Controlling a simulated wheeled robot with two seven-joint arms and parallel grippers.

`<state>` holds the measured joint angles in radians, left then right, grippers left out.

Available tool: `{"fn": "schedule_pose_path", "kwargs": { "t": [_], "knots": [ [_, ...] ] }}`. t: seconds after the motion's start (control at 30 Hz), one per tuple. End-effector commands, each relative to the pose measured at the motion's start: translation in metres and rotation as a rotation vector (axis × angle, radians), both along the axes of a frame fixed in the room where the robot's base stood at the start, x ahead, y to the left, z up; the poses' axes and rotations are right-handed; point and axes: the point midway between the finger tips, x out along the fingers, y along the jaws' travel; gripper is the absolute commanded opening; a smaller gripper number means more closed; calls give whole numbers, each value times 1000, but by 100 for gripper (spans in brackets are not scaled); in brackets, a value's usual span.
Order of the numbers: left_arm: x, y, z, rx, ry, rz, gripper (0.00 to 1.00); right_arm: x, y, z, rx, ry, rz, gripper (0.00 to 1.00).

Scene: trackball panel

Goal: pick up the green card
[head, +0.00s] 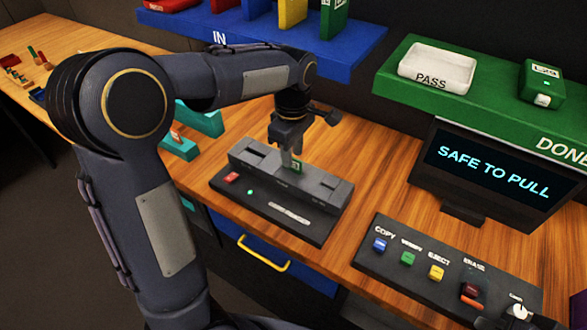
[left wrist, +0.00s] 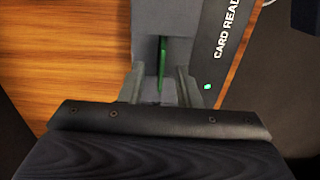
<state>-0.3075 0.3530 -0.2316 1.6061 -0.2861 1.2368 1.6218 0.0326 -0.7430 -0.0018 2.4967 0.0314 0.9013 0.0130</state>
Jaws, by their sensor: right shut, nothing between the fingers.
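The green card (head: 297,166) stands upright in the slot of the dark card reader (head: 262,212). In the left wrist view its thin green edge (left wrist: 162,58) shows between my fingers. My left gripper (head: 291,152) is at the reader from above. Its fingers (left wrist: 162,88) are apart, one on each side of the card, with a visible gap. The lower part of the card is hidden in the reader. My right gripper (head: 532,321) shows only in part at the bottom right edge, shut and empty beside the white lock knob (head: 518,311).
A screen (head: 487,167) reads "SAFE TO PULL". A button panel (head: 420,279) with copy, eject and erase buttons lies at the front right. A green shelf (head: 480,105) marked DONE holds a white PASS tray (head: 436,62). A blue shelf (head: 250,34) marked IN holds several cards.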

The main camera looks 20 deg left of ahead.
Motion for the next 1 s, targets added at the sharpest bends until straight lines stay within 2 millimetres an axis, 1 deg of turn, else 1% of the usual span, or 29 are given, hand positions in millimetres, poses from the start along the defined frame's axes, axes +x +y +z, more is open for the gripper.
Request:
{"fn": "schedule_pose_path", "kwargs": {
  "t": [0.1, 0.2, 0.47, 0.57, 0.7, 0.73, 1.0],
  "knots": [
    [-2, 1, -18, 0, 3, 0, 30, 0, 0, 2, 0, 0, 0, 0],
    [-2, 1, -28, -1, 3, 0, 30, 0, 0, 2, 0, 0, 0, 0],
    [-1, 1, -31, -1, -1, -1, 30, 0, 0, 2, 0, 0, 0, 0],
    [-1, 1, -31, -1, -1, -1, 20, 0, 0, 2, 0, 0, 0, 0],
    [-1, 1, -31, -1, -1, -1, 1, 0, 0, 2, 0, 0, 0, 0],
    [-1, 1, -31, -1, -1, -1, 0, 0, 0, 2, 0, 0, 0, 0],
    [-1, 1, -31, -1, -1, -1, 0, 0, 0, 2, 0, 0, 0, 0]
  ]
}}
